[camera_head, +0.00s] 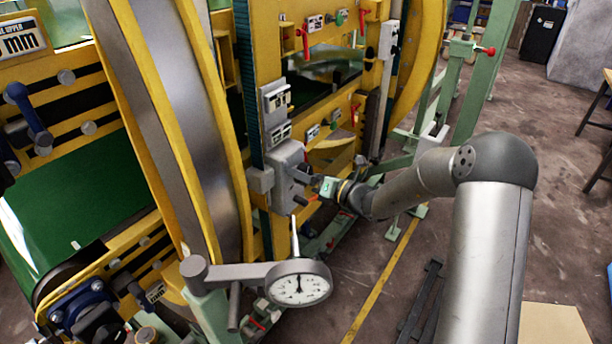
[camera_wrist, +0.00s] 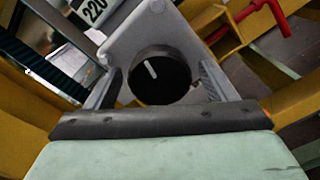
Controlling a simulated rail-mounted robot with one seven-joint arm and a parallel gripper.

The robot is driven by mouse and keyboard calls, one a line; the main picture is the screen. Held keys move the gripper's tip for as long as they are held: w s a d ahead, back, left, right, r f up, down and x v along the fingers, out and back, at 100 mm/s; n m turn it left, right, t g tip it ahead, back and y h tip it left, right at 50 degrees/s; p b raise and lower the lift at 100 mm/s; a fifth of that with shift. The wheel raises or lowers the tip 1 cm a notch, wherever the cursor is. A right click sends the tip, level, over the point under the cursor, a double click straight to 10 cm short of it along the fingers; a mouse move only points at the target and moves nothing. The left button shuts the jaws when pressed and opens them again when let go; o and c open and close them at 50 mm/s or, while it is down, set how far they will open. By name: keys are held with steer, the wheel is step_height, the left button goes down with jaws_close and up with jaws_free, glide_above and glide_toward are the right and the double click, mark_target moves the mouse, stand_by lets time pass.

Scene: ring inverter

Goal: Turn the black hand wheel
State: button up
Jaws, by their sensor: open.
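A round black hand wheel (camera_wrist: 160,78) with a white line on its face is in the middle of the wrist view. It sits on a light grey box (camera_wrist: 125,45), which also shows in the head view (camera_head: 286,165) on the yellow machine. My gripper (camera_wrist: 161,72) is open, with one finger on each side of the wheel. I see a narrow gap at the left; I cannot tell whether either finger touches. In the head view my gripper (camera_head: 308,185) is at the front of the grey box and hides the wheel.
A round dial gauge (camera_head: 299,284) on a grey arm stands below my gripper. Red handles (camera_head: 353,114) and yellow frame parts surround the grey box. A green post (camera_head: 460,85) with a red knob stands behind.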

steer(key=b+v, duration=0.2)
steer(key=v, duration=1.5)
steer(key=shift+d, duration=0.2)
steer(key=s+a+f+n+g+h, duration=0.1)
steer(key=s+a+n+g+h, duration=0.3)
steer(key=s+n, duration=0.45)
steer(key=s+a+n+g+h, duration=0.1)
steer(key=s+a+n+g, duration=0.2)
steer(key=s+n+g, duration=0.45)
steer(key=s+d+n+t+h, duration=0.2)
steer(key=s+d+n+h, duration=0.8)
steer(key=s+n, duration=0.3)
steer(key=n, duration=0.3)
steer(key=shift+s, duration=0.3)
